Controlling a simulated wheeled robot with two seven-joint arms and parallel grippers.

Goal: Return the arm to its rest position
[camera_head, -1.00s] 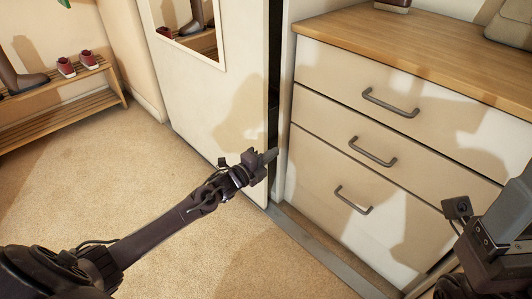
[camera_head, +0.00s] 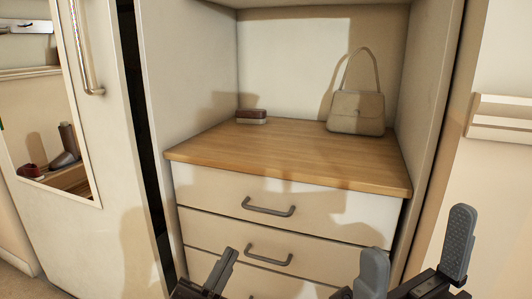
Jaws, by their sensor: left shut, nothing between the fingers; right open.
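My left gripper (camera_head: 226,267) is at the bottom of the head view, in front of the drawers. Its fingers are together and empty. My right gripper (camera_head: 416,240) is at the bottom right. Its two grey pads stand wide apart with nothing between them. Most of both arms is below the frame. The cream drawer unit (camera_head: 345,212) stands in front of me, with its visible drawers closed. I cannot tell how far each gripper is from the drawer fronts.
A sliding door (camera_head: 95,238) with a mirror (camera_head: 45,120) is on the left, with a dark gap beside it. A beige handbag (camera_head: 356,113) and a small brown-and-white object (camera_head: 251,116) sit on the wooden top (camera_head: 290,155). A wall ledge (camera_head: 500,120) is at right.

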